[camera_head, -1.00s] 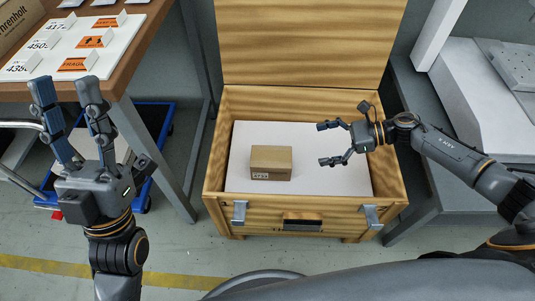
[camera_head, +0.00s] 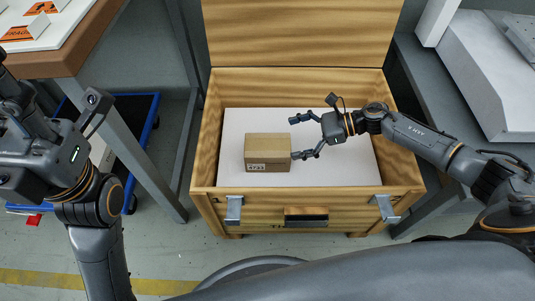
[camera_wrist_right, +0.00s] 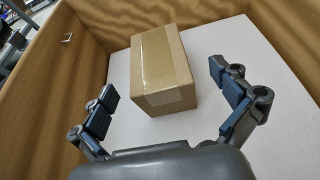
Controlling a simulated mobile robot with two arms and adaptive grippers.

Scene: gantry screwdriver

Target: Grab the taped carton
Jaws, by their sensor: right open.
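The taped carton (camera_head: 267,153) is a small brown box with a printed label on its front face. It rests on the white floor of an open wooden crate (camera_head: 203,207). In the right wrist view the carton (camera_wrist_right: 160,70) shows a strip of clear tape along its top. My right gripper (camera_head: 300,136) is open just right of the carton, with its fingers pointing at it. In the right wrist view the carton lies ahead of and between the fingertips (camera_wrist_right: 170,82), with nothing held. My left gripper (camera_head: 50,115) is at the left edge, partly cut off, away from the crate.
The crate's raised lid (camera_head: 300,32) stands behind it. A wooden-topped table (camera_head: 85,58) with signs is at the left, and a blue cart (camera_head: 150,125) stands beneath. A grey bench (camera_head: 430,90) is at the right.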

